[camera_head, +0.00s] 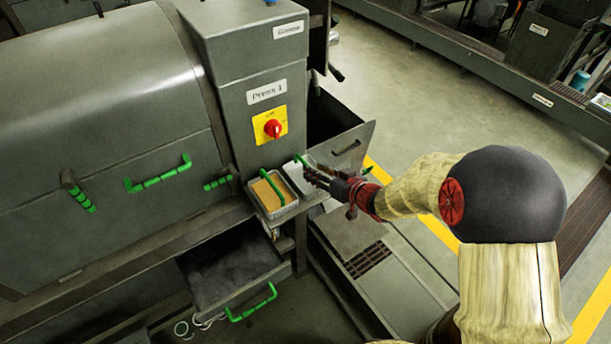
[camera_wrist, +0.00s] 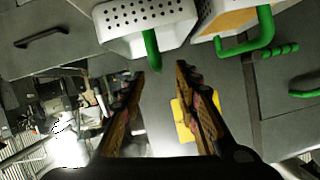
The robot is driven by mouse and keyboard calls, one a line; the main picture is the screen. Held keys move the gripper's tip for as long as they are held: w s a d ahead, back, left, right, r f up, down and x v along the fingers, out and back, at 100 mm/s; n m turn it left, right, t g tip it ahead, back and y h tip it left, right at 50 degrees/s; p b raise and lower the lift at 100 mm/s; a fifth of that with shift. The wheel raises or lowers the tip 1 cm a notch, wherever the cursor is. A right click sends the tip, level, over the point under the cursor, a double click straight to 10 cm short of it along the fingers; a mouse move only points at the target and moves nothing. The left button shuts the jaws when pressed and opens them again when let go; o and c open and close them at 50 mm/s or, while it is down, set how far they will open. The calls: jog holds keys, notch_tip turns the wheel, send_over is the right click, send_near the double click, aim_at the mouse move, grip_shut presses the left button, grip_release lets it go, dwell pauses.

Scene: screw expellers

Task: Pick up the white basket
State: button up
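The white basket (camera_head: 296,176) sits on a small ledge of the press, partly hidden behind my gripper (camera_head: 314,176). The wrist view shows the white basket (camera_wrist: 118,35) at the top, with holes in its wall and a green handle (camera_wrist: 152,52). My gripper (camera_wrist: 161,78) is open, its two fingers spread apart. The handle's near end lies in line with the gap between the fingertips. I cannot tell whether the fingers touch it. Nothing is held between the fingers.
A second basket (camera_head: 285,210) with orange-brown contents and a green handle stands close beside the white one. The press column (camera_head: 262,97) with a red switch (camera_head: 273,128) rises behind. An open drawer (camera_head: 230,272) lies below left. Open floor (camera_head: 420,95) is at the right.

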jog(key=b+x, duration=0.1)
jog(key=x, duration=0.5)
jog(key=shift+w+f, duration=0.15)
jog(key=shift+w, duration=0.15)
jog(key=shift+c, duration=0.8)
grip_shut()
